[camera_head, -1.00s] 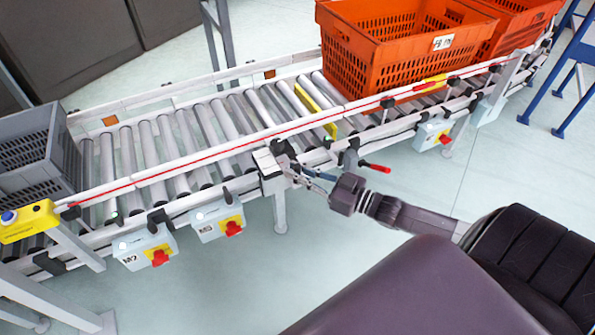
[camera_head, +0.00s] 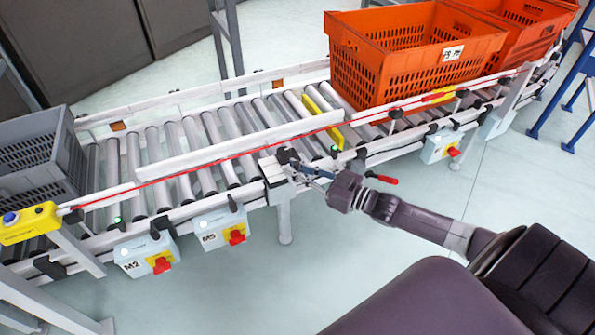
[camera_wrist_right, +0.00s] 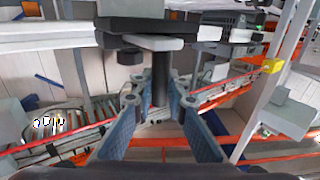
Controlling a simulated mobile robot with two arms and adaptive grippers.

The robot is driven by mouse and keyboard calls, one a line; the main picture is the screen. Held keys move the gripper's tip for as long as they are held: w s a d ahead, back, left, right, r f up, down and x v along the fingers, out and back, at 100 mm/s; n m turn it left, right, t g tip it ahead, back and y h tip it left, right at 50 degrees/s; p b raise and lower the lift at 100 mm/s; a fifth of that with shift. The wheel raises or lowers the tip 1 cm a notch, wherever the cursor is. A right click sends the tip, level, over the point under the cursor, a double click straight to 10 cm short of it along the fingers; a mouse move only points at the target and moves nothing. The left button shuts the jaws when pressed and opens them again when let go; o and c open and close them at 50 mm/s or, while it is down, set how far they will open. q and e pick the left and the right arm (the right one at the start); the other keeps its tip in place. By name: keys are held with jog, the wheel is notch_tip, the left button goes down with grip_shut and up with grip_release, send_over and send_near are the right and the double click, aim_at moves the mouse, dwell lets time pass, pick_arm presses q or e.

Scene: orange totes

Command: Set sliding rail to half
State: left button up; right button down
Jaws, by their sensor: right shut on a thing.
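The sliding rail (camera_head: 240,144) is a white guide bar along the near side of the roller conveyor. Its middle section stands a little inward over the rollers, with a step at its left end from the fixed rail (camera_head: 100,197). A grey-white bracket block (camera_head: 277,176) sits on the near frame below it. My right gripper (camera_head: 305,168) is at this block, on its right side. In the right wrist view, its blue-padded fingers (camera_wrist_right: 160,112) are shut around a dark upright post (camera_wrist_right: 160,80) under a flat plate (camera_wrist_right: 160,42). My left gripper is not in view.
Orange totes (camera_head: 400,70) stand on the rollers to the right, and a grey tote (camera_head: 45,155) stands at the left end. A red-tipped lever (camera_head: 382,178) sticks out near my right gripper. Switch boxes (camera_head: 148,255) hang on the near frame. The middle rollers are empty.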

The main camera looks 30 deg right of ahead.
jog(key=c, duration=1.9)
grip_release()
jog(key=v, duration=1.2)
